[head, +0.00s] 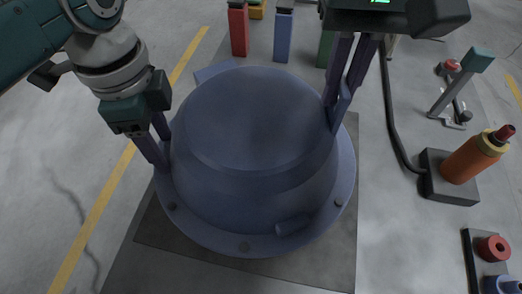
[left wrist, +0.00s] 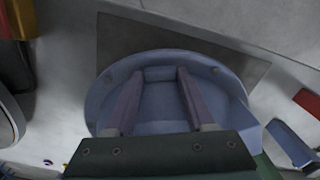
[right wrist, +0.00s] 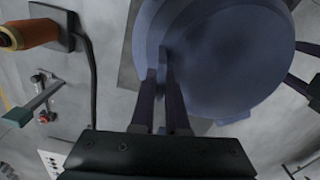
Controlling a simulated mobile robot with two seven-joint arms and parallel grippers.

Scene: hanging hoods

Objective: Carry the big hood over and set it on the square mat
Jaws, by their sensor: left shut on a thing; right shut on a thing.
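The big hood (head: 255,125) is a blue-grey dome with a wide bolted flange, upright in the middle of the head view. The dark grey square mat (head: 185,240) lies beneath it and shows past the flange at the front and right. I cannot tell whether the hood touches the mat. My left gripper (head: 162,152) is shut on the hood's left side; the left wrist view shows its fingers (left wrist: 159,72) on either side of a part of the hood. My right gripper (head: 336,108) is shut on the hood's right side; its fingertips (right wrist: 161,72) meet the hood in the right wrist view.
Red (head: 239,30), blue (head: 283,35) and green (head: 325,48) upright pieces stand behind the hood. To the right are an orange cylinder (head: 470,158) on a dark base with a black cable, and a grey lever stand (head: 458,85). The floor left of the hood is clear.

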